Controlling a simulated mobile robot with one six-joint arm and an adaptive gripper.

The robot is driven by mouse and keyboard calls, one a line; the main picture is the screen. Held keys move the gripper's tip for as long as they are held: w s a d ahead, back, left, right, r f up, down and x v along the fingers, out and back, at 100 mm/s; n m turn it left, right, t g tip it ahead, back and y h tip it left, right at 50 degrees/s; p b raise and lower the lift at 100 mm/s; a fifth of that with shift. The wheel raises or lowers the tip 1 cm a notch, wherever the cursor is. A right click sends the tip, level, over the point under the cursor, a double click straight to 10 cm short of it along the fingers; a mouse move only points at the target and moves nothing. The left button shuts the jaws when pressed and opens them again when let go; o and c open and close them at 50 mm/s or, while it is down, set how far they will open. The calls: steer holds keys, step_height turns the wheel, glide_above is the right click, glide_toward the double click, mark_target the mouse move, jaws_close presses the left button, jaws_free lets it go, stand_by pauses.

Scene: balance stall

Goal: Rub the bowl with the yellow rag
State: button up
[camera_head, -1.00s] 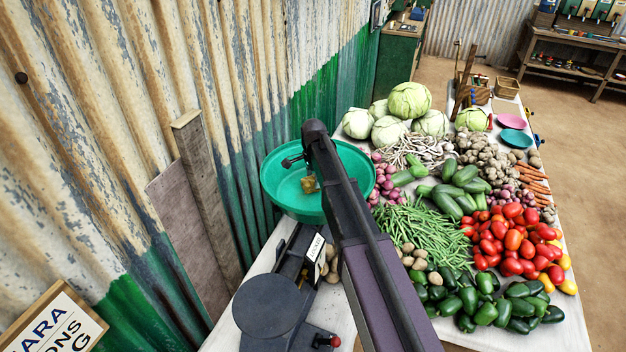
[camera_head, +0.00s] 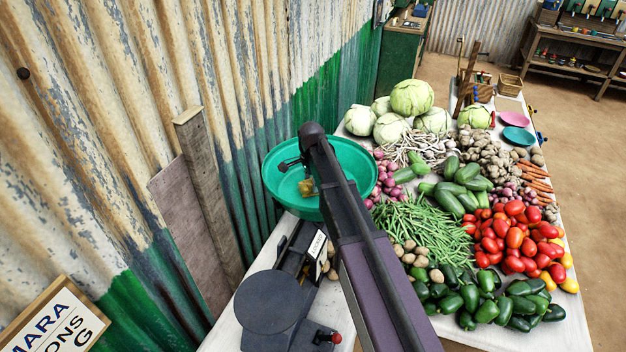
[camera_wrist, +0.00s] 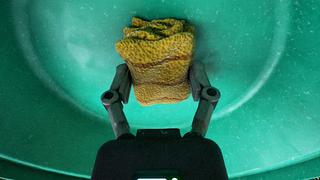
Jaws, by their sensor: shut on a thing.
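The green bowl (camera_head: 345,156) sits on the balance beside the corrugated wall, and my arm crosses over it. In the wrist view the bowl's green inside (camera_wrist: 250,60) fills the picture. The yellow rag (camera_head: 308,187) is inside the bowl, partly beside my arm. The rag is folded and bunched in the wrist view (camera_wrist: 158,65). My gripper (camera_wrist: 160,82) is shut on the rag, one finger at each side of it. Whether the rag presses on the bowl's floor is hard to tell.
The balance (camera_head: 268,300) stands in front of the bowl, with a round dark plate. Heaped vegetables such as green beans (camera_head: 425,230), cabbages (camera_head: 411,97) and tomatoes (camera_head: 515,237) crowd the table to the right. The corrugated wall (camera_head: 240,90) is close on the left.

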steer(key=shift+s+a, duration=0.3)
steer(key=shift+s, duration=0.35)
steer(key=shift+r, duration=0.1)
steer(key=shift+r+p, duration=2.95)
steer(key=shift+p, duration=0.1)
steer(key=shift+r, duration=0.1)
steer(key=shift+r+p, duration=1.4)
steer(key=shift+p, duration=0.1)
